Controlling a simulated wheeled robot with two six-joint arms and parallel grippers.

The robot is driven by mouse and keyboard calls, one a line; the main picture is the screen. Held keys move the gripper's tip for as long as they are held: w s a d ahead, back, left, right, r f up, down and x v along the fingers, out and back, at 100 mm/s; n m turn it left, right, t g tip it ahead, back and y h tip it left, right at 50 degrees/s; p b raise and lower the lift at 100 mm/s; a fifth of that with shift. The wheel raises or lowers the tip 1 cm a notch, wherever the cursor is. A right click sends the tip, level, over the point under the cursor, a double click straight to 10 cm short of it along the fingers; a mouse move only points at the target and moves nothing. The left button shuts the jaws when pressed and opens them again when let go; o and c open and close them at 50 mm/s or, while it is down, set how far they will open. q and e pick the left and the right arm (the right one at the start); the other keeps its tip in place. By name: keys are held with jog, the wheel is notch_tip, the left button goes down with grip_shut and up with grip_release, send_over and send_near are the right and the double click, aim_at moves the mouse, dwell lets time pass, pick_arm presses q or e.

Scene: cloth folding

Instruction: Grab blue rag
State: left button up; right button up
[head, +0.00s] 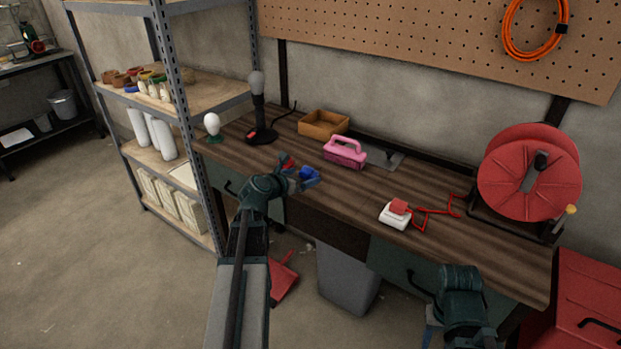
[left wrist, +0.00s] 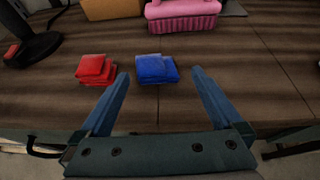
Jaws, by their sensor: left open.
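The blue rag (left wrist: 156,69) is a small folded cloth lying on the wooden workbench. It also shows in the head view (head: 310,177), beside my left gripper. My left gripper (left wrist: 160,78) is open and empty, its two fingers spread on either side of the blue rag's near edge. In the head view the left gripper (head: 301,183) is at the front edge of the bench, partly covering the rag. A folded red rag (left wrist: 96,70) lies just left of the blue one, outside the left finger. My right arm shows at the lower right of the head view, but its fingers cannot be made out.
A pink brush (head: 345,152) and a wooden tray (head: 323,124) stand behind the rags. A black lamp (head: 259,110) stands to the left. A white and red item (head: 396,213) and a red hose reel (head: 530,173) are to the right.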

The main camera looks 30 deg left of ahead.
aim_at(311, 170)
pick_arm(q)
jog(key=shift+r+b+x, duration=0.1)
jog(key=shift+b+x, duration=0.3)
jog(key=shift+x, duration=1)
jog(key=shift+r+b+x, duration=0.15)
jog(key=shift+b+x, duration=0.2)
jog(key=shift+x, duration=1)
pick_arm(e)
jog(key=shift+f, duration=0.7)
pick_arm(q)
jog(key=c, duration=1)
jog(key=shift+r, duration=0.2)
jog(key=shift+c, duration=0.2)
pick_arm(e)
jog(key=shift+r, duration=0.15)
